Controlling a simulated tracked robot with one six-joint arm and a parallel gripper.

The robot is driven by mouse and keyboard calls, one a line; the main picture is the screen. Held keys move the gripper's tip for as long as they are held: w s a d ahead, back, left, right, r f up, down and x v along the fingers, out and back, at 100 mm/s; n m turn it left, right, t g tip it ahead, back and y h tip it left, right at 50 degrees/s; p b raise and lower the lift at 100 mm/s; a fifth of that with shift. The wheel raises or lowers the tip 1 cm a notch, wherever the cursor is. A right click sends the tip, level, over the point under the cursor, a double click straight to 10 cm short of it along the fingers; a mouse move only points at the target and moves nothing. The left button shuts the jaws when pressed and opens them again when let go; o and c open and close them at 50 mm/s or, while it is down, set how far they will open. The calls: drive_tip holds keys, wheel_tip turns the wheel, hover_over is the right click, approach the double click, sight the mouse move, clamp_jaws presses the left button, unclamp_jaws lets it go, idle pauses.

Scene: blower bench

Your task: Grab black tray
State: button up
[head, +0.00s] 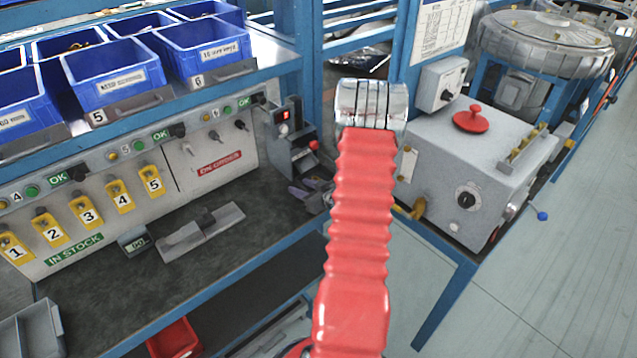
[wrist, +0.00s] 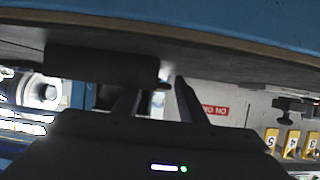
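I see no tray that is clearly black. A grey tray (head: 30,332) with compartments shows at the lower left of the head view, cut off by the frame edge. In the wrist view, which is upside down, my gripper (wrist: 156,90) has its two dark fingers apart with nothing held between them. A dark block (wrist: 100,65) lies close by the left finger, against the bench top; I cannot tell what it is or whether they touch. In the head view, purple-grey fingers (head: 311,194) show over the right end of the bench, partly behind my red arm.
Blue bins (head: 112,75) stand on the shelf above the dark bench top (head: 100,285). A red bin (head: 174,338) is below. A grey machine box (head: 470,170) stands at right.

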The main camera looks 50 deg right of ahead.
drive_tip(key=shift+c, duration=0.7)
clamp_jaws()
